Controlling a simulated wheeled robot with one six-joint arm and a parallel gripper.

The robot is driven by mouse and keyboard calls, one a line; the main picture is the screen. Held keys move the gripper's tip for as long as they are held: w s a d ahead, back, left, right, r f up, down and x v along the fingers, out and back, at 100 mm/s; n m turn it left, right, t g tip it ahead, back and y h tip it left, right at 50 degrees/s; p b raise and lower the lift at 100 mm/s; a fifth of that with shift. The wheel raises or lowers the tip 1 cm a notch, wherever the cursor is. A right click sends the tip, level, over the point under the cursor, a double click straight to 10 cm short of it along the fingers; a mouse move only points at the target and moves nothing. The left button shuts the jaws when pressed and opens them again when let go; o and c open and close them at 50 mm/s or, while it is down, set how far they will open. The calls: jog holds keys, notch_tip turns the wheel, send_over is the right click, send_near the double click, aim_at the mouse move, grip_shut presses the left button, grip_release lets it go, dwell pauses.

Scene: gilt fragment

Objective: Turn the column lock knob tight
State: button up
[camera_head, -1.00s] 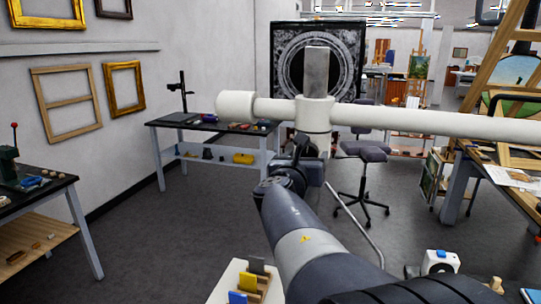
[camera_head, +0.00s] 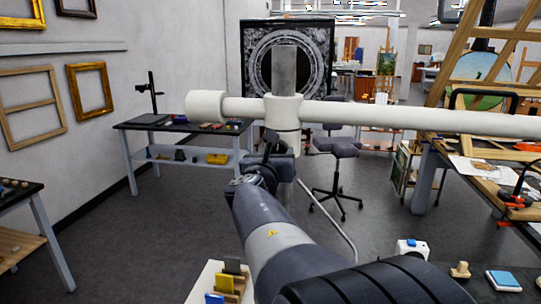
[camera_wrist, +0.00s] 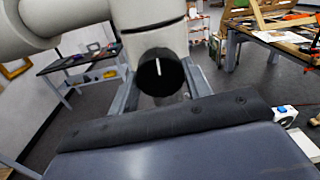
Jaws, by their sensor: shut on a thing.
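The column lock knob (camera_wrist: 160,72) is a round black knob with a white line, near upright, in the wrist view. It sits on the front of a white collar (camera_head: 283,112). The collar is around an upright grey metal column (camera_head: 285,70). My gripper (camera_head: 272,160) is at the knob, just below the collar in the head view. In the wrist view its grey fingers show on either side of the knob, and it is shut on it. The contact itself is partly hidden.
A long white horizontal tube (camera_head: 400,117) runs through the collar, across the space above my arm. A dark table (camera_head: 175,124) stands behind on the left. A stool (camera_head: 337,148) stands behind on the right, a cluttered workbench (camera_head: 480,165) further right. Floor lies open between them.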

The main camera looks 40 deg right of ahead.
jog(key=shift+m+b, duration=0.3)
jog(key=shift+d+m+t+y+b, duration=0.1)
jog(key=shift+m+t+y+b, duration=0.25)
jog(key=shift+m+b, duration=6.3)
jog(key=shift+m+t+y+b, duration=0.35)
jog(key=shift+m+b, duration=4.05)
jog(key=shift+m, duration=4.65)
jog(key=o, duration=1)
jog(key=shift+s+r, duration=0.1)
jog(key=shift+r, duration=0.05)
